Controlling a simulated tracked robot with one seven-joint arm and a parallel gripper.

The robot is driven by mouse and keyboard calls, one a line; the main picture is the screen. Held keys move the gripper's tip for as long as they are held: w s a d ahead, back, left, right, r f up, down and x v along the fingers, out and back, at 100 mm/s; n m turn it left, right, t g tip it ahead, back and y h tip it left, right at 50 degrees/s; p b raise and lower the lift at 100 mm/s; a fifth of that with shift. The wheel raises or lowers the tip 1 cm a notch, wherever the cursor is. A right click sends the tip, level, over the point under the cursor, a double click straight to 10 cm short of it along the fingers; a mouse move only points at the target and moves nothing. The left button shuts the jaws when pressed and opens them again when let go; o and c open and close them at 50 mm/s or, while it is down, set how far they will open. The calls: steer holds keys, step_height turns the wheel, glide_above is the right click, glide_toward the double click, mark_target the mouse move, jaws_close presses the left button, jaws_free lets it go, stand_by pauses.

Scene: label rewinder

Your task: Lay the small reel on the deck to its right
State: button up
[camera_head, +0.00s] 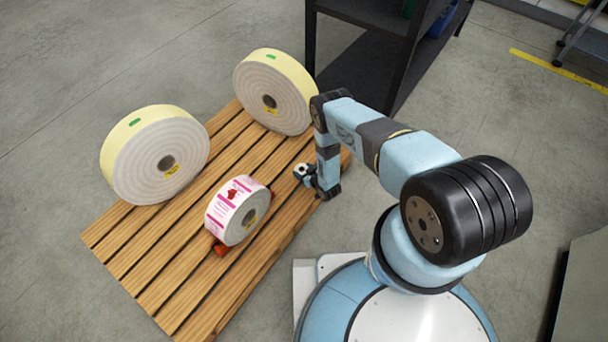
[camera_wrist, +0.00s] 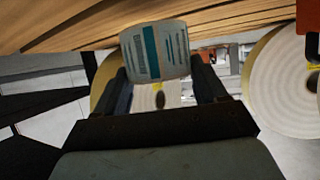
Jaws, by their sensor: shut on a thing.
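The small reel (camera_wrist: 156,48), white with teal print, is between the two fingers of my gripper (camera_wrist: 160,72) in the wrist view, and the gripper is shut on it. In the head view my gripper (camera_head: 313,181) is low at the right edge of the slatted wooden deck (camera_head: 152,270). The small reel (camera_head: 302,171) shows there as a small pale shape with a dark middle, partly covered by the gripper. In the wrist view the deck (camera_wrist: 230,15) lies along the top, close to the reel. I cannot tell whether they touch.
Two large cream reels (camera_head: 158,160) (camera_head: 272,95) stand on the far side of the deck. A pink-labelled reel (camera_head: 235,212) stands nearer, with an orange-red piece (camera_head: 221,249) at its foot. A dark shelf unit (camera_head: 390,45) stands behind my arm. The deck's near strip is bare.

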steer(key=shift+w+f, duration=0.1)
steer(key=shift+f, duration=1.55)
steer(key=o, duration=1.1)
steer(key=shift+o, duration=0.2)
steer(key=v, duration=1.2)
